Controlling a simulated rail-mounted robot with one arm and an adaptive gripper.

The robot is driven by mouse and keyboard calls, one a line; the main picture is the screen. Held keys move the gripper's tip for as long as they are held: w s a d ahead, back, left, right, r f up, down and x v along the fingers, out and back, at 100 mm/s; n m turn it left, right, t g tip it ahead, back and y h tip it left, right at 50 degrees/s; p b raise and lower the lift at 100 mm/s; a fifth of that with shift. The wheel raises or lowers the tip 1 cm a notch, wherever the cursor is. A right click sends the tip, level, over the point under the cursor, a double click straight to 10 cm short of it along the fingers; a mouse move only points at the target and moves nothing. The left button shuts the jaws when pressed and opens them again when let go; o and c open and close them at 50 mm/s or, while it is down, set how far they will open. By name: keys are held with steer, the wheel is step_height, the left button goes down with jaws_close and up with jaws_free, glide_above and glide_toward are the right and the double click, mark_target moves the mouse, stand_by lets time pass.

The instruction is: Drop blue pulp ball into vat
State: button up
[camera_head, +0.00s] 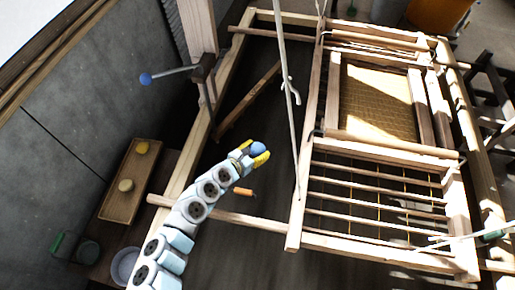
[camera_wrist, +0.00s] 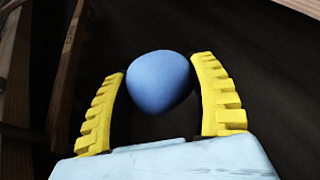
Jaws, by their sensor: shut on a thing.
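The blue pulp ball (camera_head: 258,148) is at the tip of my gripper (camera_head: 256,151), between its yellow fingers. In the wrist view, the ball (camera_wrist: 160,82) sits between the two curved fingers of my gripper (camera_wrist: 161,68), which are shut on it. My gripper is left of the hanging mould frame (camera_head: 336,137), with dark space beneath it. This dark area (camera_head: 262,215) lies among wooden beams; I cannot tell whether it is the vat. No vat rim is clearly recognisable.
A pale rope (camera_head: 287,75) hangs just right of my gripper. A lever with a blue knob (camera_head: 145,79) stands at upper left. A pale bowl (camera_head: 124,264) is at lower left.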

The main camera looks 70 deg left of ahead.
steer(key=shift+f+b, duration=0.35)
steer(key=shift+f, duration=0.5)
steer(key=o, duration=1.3)
steer(key=v, duration=1.2)
steer(key=shift+d, duration=0.1)
stand_by(0.6)
